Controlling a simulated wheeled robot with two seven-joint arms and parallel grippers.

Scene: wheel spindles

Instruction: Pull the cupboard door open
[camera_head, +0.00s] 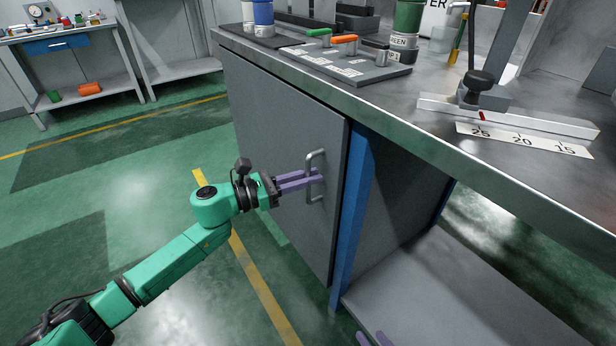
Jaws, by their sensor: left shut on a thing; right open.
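The grey cupboard door (275,130) is under the workbench, left of a blue post (350,215). It looks shut or nearly shut; I cannot tell whether there is a small gap at its right edge. A grey bar handle (313,158) stands upright near that edge. My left gripper (318,178) comes in from the left, its purple fingers shut on the handle. My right gripper (373,339) shows only as two purple fingertips apart at the bottom edge, below the lower shelf's front, touching nothing I can see.
The metal workbench top (400,110) overhangs the door and carries a tool board (345,68), bottles and a measuring rail (510,115). An open bay with a low shelf (440,290) lies right of the post. The green floor (130,230) left of the door is clear.

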